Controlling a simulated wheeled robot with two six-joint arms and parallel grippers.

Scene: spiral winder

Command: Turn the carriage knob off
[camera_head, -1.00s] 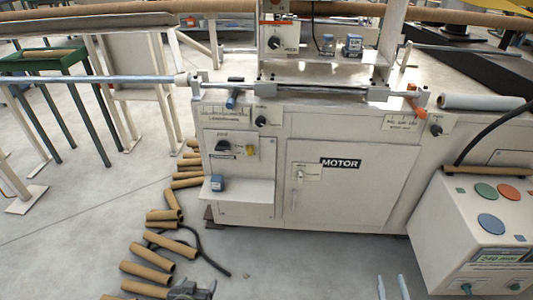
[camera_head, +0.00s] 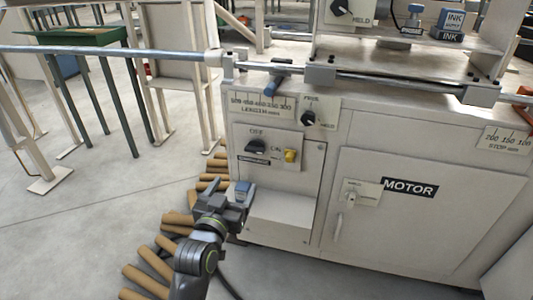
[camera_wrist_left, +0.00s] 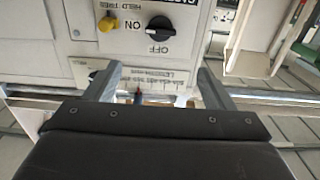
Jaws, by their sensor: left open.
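The carriage knob (camera_head: 256,146) is a black rotary knob with OFF above it and ON to its right, on the left front panel of the white machine. In the left wrist view the carriage knob (camera_wrist_left: 160,28) appears upside down beyond the fingertips; its white mark lies on the side towards ON. My left gripper (camera_head: 237,192) is below and left of the knob, apart from it, in front of the small shelf. In the left wrist view its two fingers (camera_wrist_left: 160,82) are spread with nothing between them. My right gripper is not in view.
A yellow knob (camera_head: 291,155) sits right of the carriage knob, and a black FREE/HELD knob (camera_head: 308,118) above it. A rod (camera_head: 110,52) extends left. Cardboard tubes (camera_head: 180,219) lie on the floor.

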